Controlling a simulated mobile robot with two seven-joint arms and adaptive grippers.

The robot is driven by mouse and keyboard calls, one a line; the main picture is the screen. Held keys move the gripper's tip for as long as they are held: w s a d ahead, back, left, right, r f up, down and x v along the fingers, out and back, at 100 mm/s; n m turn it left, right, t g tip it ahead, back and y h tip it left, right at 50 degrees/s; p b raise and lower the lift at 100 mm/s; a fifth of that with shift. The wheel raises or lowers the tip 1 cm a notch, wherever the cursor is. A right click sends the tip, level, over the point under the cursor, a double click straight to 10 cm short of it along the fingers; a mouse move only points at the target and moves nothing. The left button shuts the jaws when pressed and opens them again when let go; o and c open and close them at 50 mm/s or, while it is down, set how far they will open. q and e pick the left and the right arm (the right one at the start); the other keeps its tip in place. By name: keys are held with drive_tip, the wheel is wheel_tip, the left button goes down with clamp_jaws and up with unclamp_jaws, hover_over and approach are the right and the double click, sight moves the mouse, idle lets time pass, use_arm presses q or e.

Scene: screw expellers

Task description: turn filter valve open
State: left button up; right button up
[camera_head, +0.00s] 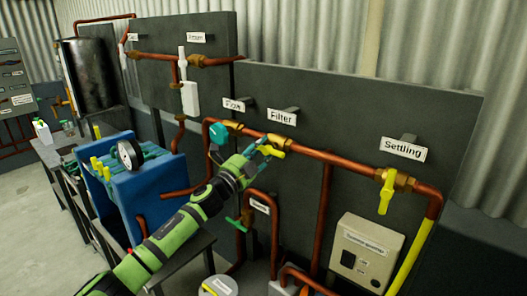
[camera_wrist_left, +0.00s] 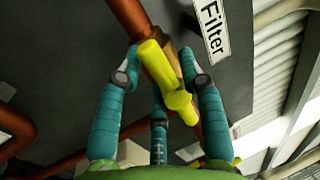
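The filter valve has a yellow handle (camera_head: 272,151) on the copper pipe below the "Filter" sign (camera_head: 282,117). In the left wrist view the handle (camera_wrist_left: 180,98) lies between my spread fingers and looks roughly in line with the pipe. My left gripper (camera_head: 262,146) is at this valve and partly covers it. In its wrist view my left gripper (camera_wrist_left: 165,68) is open, with a finger on each side of the handle and a third below. I cannot tell if any finger touches it. My right gripper is not in view.
The settling valve's yellow handle (camera_head: 386,194) hangs down to the right. A blue machine (camera_head: 135,185) with a gauge stands left of my arm.

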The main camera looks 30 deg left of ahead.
use_arm(q)
drive_tip(key=shift+a+r, duration=0.2)
drive_tip(key=shift+r, duration=0.05)
drive_tip(key=shift+s+d+f, duration=0.1)
drive_tip(key=shift+s+d, duration=0.05)
drive_tip(key=shift+d, duration=0.1)
drive_tip(key=v, duration=1.1)
drive_tip(key=shift+s, duration=0.4)
drive_tip(key=shift+a+f, duration=0.15)
drive_tip(key=shift+a, duration=0.05)
